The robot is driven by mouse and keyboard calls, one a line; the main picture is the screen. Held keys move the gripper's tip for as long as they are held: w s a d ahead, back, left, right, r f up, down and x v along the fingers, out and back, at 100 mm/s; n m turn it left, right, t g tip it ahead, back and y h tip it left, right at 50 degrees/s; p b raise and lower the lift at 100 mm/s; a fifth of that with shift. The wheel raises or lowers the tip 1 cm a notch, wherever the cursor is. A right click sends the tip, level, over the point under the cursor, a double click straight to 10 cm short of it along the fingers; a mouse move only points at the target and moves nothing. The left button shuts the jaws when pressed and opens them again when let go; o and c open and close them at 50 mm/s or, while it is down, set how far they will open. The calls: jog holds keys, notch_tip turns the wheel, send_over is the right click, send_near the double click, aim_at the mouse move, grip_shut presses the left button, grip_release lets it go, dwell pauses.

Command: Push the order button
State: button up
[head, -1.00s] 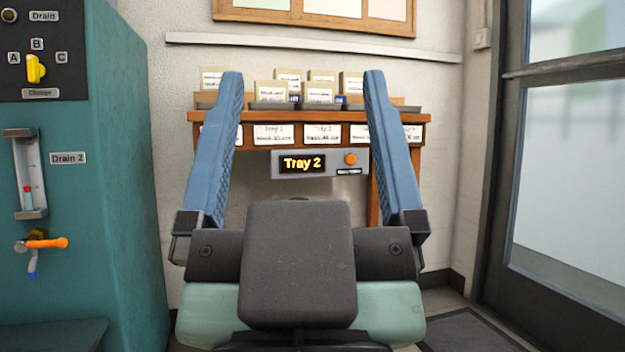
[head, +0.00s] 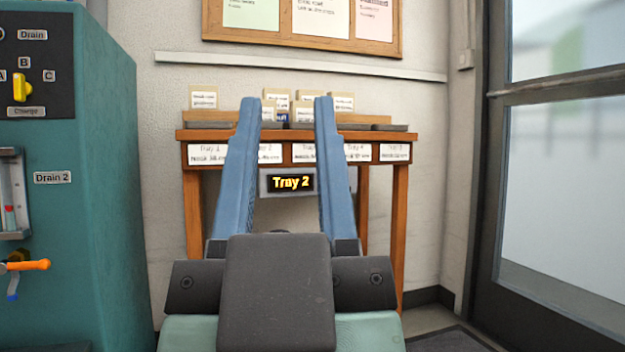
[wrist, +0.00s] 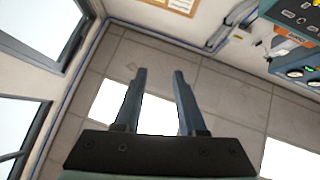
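The order panel (head: 265,183) is a grey box under the front of the wooden shelf table, with a dark display (head: 291,183) reading "Tray 2" in yellow. The orange round button to the right of the display does not show now; my gripper's right finger covers that part of the panel. My gripper (head: 288,106) has long blue fingers, apart with nothing between them. In the head view the fingers frame the display, but their distance from the panel is unclear. The wrist view shows the empty fingers (wrist: 160,72) over floor tiles; no panel is visible there.
The wooden table (head: 192,136) bears small trays and boxes with labels. A teal cabinet (head: 100,220) with a yellow knob (head: 21,87) and an orange-handled valve (head: 30,265) stands at left. A dark-framed glass door (head: 490,200) is at right.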

grip_shut()
dwell(1.3)
